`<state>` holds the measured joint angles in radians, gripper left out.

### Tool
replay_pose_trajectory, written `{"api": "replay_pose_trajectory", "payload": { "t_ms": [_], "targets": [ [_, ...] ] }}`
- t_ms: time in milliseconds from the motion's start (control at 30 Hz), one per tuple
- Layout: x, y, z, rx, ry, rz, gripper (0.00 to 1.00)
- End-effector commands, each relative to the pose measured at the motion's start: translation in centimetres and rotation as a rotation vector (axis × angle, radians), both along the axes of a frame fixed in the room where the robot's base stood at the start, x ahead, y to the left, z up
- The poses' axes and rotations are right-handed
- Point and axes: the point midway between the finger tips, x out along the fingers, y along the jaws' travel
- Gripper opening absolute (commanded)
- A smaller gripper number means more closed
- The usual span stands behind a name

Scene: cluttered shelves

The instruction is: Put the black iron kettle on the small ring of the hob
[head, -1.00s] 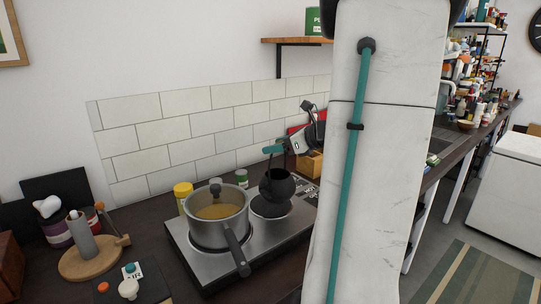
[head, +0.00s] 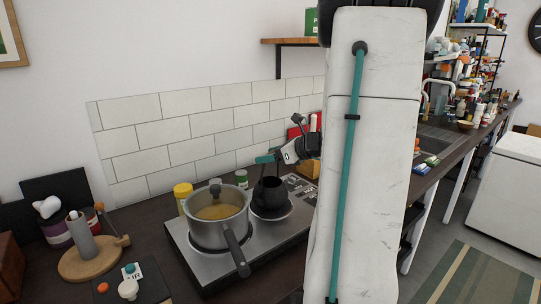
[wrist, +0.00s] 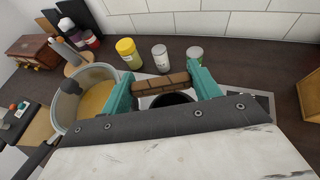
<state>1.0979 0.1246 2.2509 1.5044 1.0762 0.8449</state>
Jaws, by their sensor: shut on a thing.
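The black iron kettle (head: 270,193) is upright over the small ring (head: 273,214) of the steel hob (head: 222,262). I cannot tell whether its base touches the ring. My gripper (head: 268,159) is above the kettle. In the wrist view, the teal fingers of my gripper (wrist: 161,88) are shut on the kettle's brown handle (wrist: 160,84). The dark kettle body (wrist: 172,99) shows just beneath, mostly hidden by my gripper.
A steel pot (head: 217,228) of yellowish liquid stands on the other ring, close left of the kettle, its handle pointing forward. A yellow-lidded jar (head: 183,195) and a green-lidded jar (head: 241,179) stand behind. A wooden block (wrist: 310,96) is at the right.

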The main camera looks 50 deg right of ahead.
Motion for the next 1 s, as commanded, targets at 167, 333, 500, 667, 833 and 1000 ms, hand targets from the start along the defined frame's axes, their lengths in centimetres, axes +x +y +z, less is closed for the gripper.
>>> {"api": "replay_pose_trajectory", "payload": {
  "t_ms": [167, 333, 500, 667, 833, 1000],
  "targets": [
    [0.0, 0.0, -0.1, -0.001, -0.002, 0.000, 0.00],
    [0.0, 0.0, -0.3, 0.000, 0.000, 0.000, 0.83],
    [0.0, 0.0, -0.3, 0.000, 0.000, 0.000, 0.83],
    [0.0, 0.0, 0.1, -0.001, 0.000, 0.000, 0.83],
    [-2.2, -0.5, 1.0, -0.002, -0.001, -0.005, 0.83],
    [-5.7, -1.1, 2.5, -0.002, -0.001, -0.006, 0.83]
  ]
}}
